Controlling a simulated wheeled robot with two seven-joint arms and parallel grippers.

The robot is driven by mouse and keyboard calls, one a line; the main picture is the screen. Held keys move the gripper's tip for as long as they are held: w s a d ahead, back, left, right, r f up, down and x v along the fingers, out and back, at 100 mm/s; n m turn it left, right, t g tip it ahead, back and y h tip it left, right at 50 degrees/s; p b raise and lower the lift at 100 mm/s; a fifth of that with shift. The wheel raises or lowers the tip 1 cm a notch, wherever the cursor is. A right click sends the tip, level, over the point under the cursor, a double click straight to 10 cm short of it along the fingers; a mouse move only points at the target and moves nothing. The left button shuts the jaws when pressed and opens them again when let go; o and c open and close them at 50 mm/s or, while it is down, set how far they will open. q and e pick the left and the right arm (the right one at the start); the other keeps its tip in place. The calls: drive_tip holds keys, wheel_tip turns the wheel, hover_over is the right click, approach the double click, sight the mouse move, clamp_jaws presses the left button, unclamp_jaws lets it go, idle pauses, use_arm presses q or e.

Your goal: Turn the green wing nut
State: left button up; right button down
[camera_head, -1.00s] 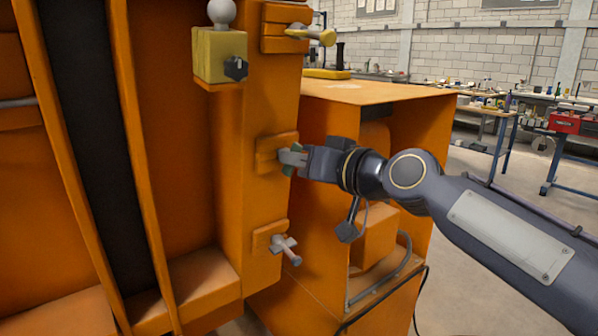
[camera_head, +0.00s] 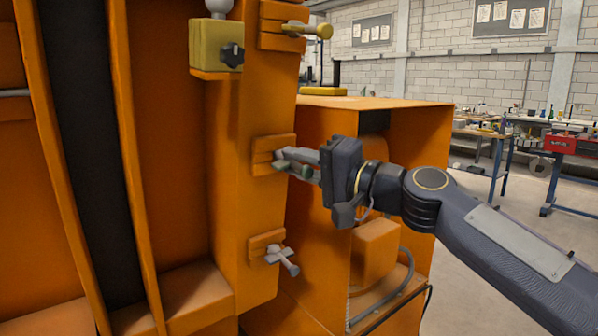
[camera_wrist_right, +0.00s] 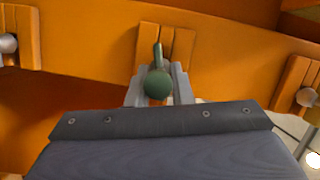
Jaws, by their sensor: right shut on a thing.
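The green wing nut (camera_wrist_right: 158,80) sits on an orange block (camera_wrist_right: 180,42) in the right wrist view, with one wing pointing up and its rounded end toward the camera. In the head view the wing nut (camera_head: 305,170) is mostly hidden by my fingers. My right gripper (camera_wrist_right: 157,88) is shut on it, with one finger on each side. The gripper (camera_head: 298,163) reaches the middle block on the orange post from the right. My left gripper is not in view.
A yellow wing nut (camera_head: 308,29) is above and a grey one (camera_head: 283,261) below on the same post. A yellow box with a black knob (camera_head: 216,46) juts out at upper left. An orange cabinet (camera_head: 400,104) stands behind my wrist.

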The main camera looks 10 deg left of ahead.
drive_tip(key=shift+f+m+y+b, duration=0.25)
drive_tip(key=shift+m+b, duration=0.3)
drive_tip(key=shift+m, duration=0.45)
drive_tip(key=shift+r, duration=0.1)
drive_tip(key=c, duration=1.3)
unclamp_jaws()
drive_tip(key=shift+a, duration=0.1)
drive_tip(key=b+v, duration=0.2)
drive_tip(key=v, duration=0.6)
